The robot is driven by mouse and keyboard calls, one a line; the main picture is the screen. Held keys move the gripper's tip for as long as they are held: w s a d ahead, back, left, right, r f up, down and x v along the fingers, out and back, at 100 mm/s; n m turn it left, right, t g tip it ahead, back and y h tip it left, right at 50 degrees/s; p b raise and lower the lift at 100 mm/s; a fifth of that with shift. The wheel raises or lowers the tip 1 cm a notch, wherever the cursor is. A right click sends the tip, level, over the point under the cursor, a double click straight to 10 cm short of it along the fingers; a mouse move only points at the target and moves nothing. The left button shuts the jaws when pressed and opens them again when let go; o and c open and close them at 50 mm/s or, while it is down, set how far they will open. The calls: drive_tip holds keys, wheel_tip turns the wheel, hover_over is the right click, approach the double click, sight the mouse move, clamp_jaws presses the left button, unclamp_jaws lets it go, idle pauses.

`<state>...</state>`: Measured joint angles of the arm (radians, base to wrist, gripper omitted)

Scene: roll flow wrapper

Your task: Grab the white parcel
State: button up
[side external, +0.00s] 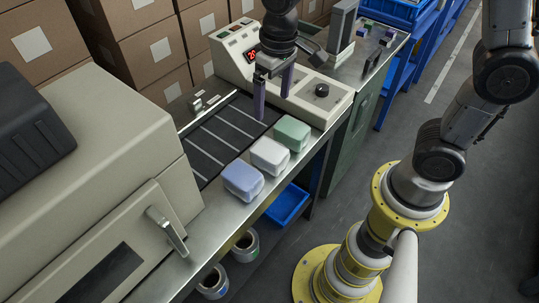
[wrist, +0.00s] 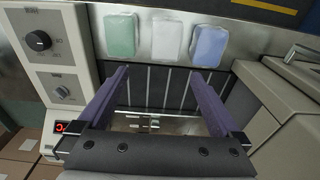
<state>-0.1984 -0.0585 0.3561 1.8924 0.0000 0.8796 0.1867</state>
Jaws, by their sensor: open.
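The white parcel (side external: 269,156) lies on the metal ledge in front of the dark slatted conveyor, between a green parcel (side external: 291,133) and a blue parcel (side external: 243,180). In the wrist view the white parcel (wrist: 167,40) is at the top middle, with the green parcel (wrist: 121,36) to its left and the blue parcel (wrist: 209,46) to its right. My gripper (side external: 273,105) is open and empty, with purple fingers pointing down, above the conveyor's far end near the control box. In the wrist view my gripper (wrist: 161,80) spans the conveyor, apart from all parcels.
The conveyor (side external: 223,132) has several pale slats. The control box (side external: 290,80) with knobs and a red display stands close beside my gripper. The large beige machine (side external: 90,130) rises at the left. Cardboard boxes (side external: 135,40) are stacked behind.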

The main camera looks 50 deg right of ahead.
hover_over(269, 150)
drive_tip(key=shift+g, duration=0.4)
drive_tip(key=f, duration=1)
drive_tip(key=shift+s+d+f, duration=0.15)
drive_tip(key=shift+d+f, duration=0.05)
drive_tip(key=shift+d, duration=0.05)
drive_tip(key=shift+a+f, duration=0.15)
drive_tip(key=shift+f, duration=1.35)
drive_tip(key=shift+a+f, duration=0.1)
drive_tip(key=shift+f, duration=1.4)
drive_tip(key=c, duration=1.4)
drive_tip(key=shift+r, duration=0.1)
drive_tip(key=shift+c, duration=0.6)
